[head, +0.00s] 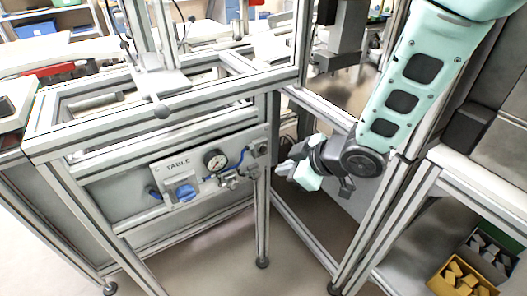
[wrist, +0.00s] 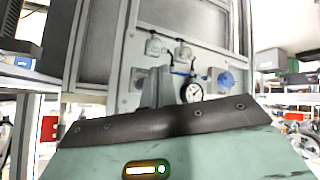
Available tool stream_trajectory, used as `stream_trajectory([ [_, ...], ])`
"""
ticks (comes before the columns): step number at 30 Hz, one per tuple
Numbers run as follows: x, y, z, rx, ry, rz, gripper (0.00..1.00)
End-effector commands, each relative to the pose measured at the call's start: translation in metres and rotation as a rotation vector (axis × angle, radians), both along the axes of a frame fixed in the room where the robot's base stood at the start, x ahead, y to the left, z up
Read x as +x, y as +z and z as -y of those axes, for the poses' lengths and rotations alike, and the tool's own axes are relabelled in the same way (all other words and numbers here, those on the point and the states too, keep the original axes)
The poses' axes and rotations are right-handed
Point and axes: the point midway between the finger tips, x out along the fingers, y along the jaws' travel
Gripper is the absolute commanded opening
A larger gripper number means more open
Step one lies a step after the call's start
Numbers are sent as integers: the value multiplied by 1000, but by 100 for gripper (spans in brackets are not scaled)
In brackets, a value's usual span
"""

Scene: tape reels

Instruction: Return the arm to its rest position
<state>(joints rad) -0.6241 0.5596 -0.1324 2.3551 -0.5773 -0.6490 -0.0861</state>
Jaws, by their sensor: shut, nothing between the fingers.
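My mint-green arm (head: 400,100) comes down from the top right in the head view and bends at a dark joint. My gripper (head: 282,169) is at its end, pointing left, in the gap between two aluminium frames. It is shut and empty, and touches nothing that I can make out. In the wrist view the grey fingers (wrist: 157,88) stick up in front of a panel, close together. The fingertips are small in the head view.
Left of my gripper is a framed table with a control panel (head: 212,165), carrying a gauge (head: 215,161) and a blue knob (head: 183,191). A frame post (head: 262,215) stands close by. At the lower right is a yellow bin (head: 462,277). Floor (head: 215,262) is clear below.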

Motion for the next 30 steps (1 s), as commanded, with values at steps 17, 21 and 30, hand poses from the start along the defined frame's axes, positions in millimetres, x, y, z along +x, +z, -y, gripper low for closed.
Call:
stream_trajectory([
  [17, -3, 15, 5, -17, -38, -20, 0],
  [21, -22, 53, 22, -82, -160, -111, 0],
  [30, -136, 142, 76, -290, -433, -466, 0],
])
